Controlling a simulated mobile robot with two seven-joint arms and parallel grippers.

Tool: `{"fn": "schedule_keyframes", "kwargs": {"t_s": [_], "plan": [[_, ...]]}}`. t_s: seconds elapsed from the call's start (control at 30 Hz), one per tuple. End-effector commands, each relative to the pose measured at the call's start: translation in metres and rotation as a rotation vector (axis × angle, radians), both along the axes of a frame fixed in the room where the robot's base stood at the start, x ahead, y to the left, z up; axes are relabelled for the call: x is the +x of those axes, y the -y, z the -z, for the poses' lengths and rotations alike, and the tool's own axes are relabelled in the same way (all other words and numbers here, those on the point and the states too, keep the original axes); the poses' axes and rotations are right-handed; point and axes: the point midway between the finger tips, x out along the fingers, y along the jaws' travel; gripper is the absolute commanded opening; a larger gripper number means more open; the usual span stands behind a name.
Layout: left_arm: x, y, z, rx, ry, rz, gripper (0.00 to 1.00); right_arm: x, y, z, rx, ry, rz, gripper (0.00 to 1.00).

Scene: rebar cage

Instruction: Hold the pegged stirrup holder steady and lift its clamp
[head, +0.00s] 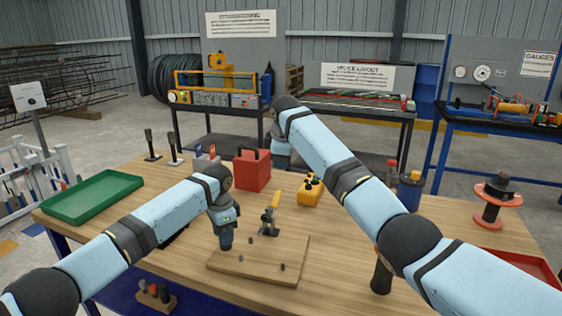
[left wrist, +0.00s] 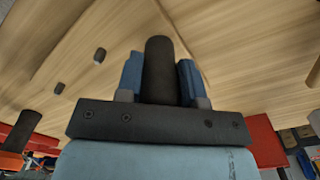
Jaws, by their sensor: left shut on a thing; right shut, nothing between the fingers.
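The pegged stirrup holder (head: 255,272) is a flat wooden board with several short dark pegs, lying on the workbench. Its clamp (head: 268,222), metal with an orange handle, stands at the board's back edge, the handle tilted up. My left gripper (head: 226,243) points down at the board's left part and is shut on a dark upright post (left wrist: 160,68). In the left wrist view the blue fingers flank this post, with pegs beside it. My right gripper (head: 283,163) is shut and empty, raised behind the clamp beside a red box; my forearm partly covers it.
A green tray (head: 92,196) lies at the left. The red box (head: 252,170) and a yellow device (head: 311,190) stand behind the holder. A blue bottle (head: 409,192) and an orange spool (head: 494,198) stand at the right.

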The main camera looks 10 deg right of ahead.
Motion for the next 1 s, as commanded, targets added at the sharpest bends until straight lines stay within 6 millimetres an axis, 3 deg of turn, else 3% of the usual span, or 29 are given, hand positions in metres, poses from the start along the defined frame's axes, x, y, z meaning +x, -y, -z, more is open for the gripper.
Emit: {"fn": "schedule_keyframes", "kwargs": {"t_s": [0.1, 0.13, 0.23, 0.63, 1.0], "plan": [[0.0, 0.0, 0.0, 0.0, 0.001, -0.001, 0.0, 0.0, 0.0, 0.0, 0.0, 0.0, 0.0, 0.0], [0.0, 0.0, 0.0, 0.0, 0.001, -0.001, 0.42, 0.0, 0.0, 0.0, 0.0, 0.0, 0.0, 0.0], [0.0, 0.0, 0.0, 0.0, 0.001, -0.001, 0.65, 0.0, 0.0, 0.0, 0.0, 0.0, 0.0, 0.0], [0.0, 0.0, -0.01, -0.001, 0.001, 0.0, 0.65, 0.0, 0.0, 0.0, 0.0, 0.0, 0.0, 0.0], [0.0, 0.0, -0.084, -0.001, 0.003, 0.0, 0.65, 0.0, 0.0, 0.0, 0.0, 0.0, 0.0, 0.0]]}}
